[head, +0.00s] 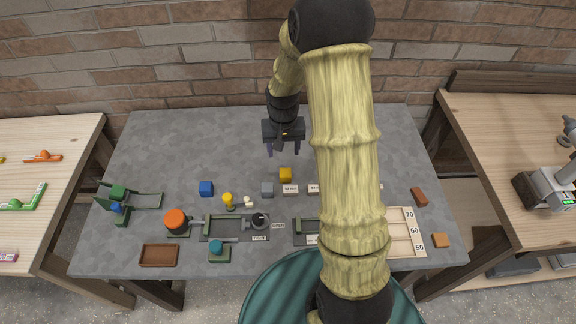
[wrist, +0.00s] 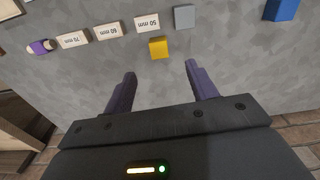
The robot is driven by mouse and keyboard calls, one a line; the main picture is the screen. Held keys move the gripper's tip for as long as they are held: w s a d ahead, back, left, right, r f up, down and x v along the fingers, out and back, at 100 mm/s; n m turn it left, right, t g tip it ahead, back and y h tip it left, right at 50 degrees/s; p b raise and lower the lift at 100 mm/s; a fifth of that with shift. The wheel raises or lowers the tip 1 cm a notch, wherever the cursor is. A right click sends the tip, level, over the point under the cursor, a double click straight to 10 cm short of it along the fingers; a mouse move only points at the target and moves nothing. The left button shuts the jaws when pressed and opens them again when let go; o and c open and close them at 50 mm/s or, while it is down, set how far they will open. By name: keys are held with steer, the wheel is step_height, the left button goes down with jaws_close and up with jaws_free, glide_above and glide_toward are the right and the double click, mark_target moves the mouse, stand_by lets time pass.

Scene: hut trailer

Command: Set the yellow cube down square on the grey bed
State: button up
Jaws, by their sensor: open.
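The yellow cube (head: 285,175) lies on the grey tabletop, near the middle of the table. In the wrist view the cube (wrist: 158,48) is a little beyond the fingertips, lined up with the gap between them and slightly turned. My gripper (head: 284,151) is open and empty, on the wall side of the cube; its two purple fingers also show in the wrist view (wrist: 160,72). A dark grey flat fixture (head: 221,227) with a black knob lies front left of the cube. A similar one (head: 306,232) is partly hidden behind my arm. I cannot tell which is the bed.
A grey block (head: 267,189) and white size labels (head: 290,189) lie close to the cube. A blue cube (head: 206,188) and yellow peg piece (head: 228,200) are left. A brown tray (head: 159,255) is front left. The back left tabletop is clear.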

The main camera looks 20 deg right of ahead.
steer(key=s+a+r+n+t, duration=0.1)
steer(key=s+a+r, duration=0.1)
steer(key=s+r, duration=0.3)
steer(key=s+a+r+n+t, duration=0.1)
steer(key=s+r, duration=0.3)
steer(key=s, duration=0.6)
steer(key=shift+s+a+r+n, duration=0.4)
steer(key=shift+a, duration=0.2)
steer(key=shift+c, duration=0.5)
